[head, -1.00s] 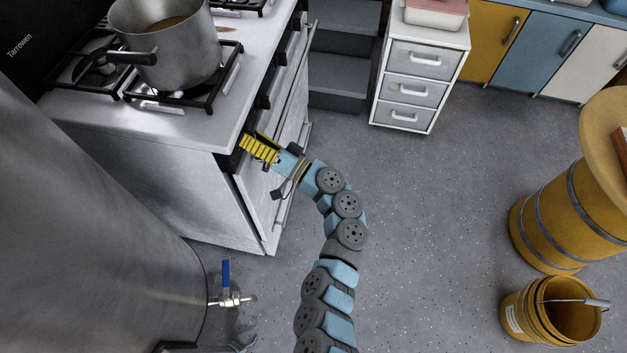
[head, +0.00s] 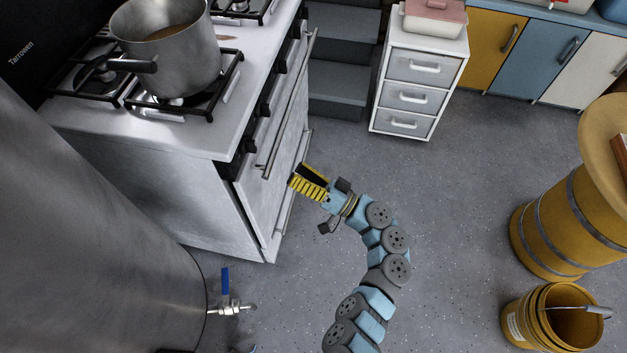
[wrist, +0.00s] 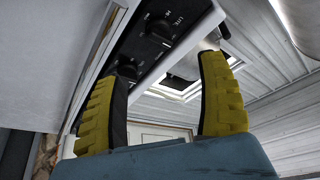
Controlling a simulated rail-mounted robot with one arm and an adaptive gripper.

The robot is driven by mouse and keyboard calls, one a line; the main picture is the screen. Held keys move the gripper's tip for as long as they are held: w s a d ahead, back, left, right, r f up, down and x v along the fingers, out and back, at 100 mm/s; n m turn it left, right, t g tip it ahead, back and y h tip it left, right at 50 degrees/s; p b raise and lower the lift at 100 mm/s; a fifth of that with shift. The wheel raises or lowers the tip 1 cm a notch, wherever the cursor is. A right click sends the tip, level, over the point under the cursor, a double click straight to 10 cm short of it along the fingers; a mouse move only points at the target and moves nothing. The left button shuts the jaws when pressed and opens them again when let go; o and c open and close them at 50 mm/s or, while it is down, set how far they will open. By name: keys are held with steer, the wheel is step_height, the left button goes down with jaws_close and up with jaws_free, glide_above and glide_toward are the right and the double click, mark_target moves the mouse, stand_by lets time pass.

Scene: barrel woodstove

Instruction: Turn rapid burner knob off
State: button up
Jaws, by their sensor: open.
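The stove (head: 150,190) stands at the left in the head view, with a row of black knobs along its front; a near knob (head: 226,171) shows at the close corner. In the wrist view a black knob (wrist: 160,28) on the dark control panel shows between the fingers, with another knob (wrist: 127,68) by the left finger. I cannot tell which is the rapid burner's knob. My gripper (head: 304,178) is open and empty, in front of the stove and apart from the knobs. Its yellow fingers (wrist: 165,50) are spread in the wrist view.
A steel pot (head: 175,55) stands on a burner. The oven handle (head: 290,110) juts from the stove front. A large steel vessel (head: 90,230) with a blue-levered tap (head: 226,282) is at lower left. A yellow bucket (head: 520,320) stands right. Floor between is clear.

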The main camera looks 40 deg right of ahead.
steer(key=v, duration=0.4)
steer(key=shift+s, duration=0.1)
stand_by(0.5)
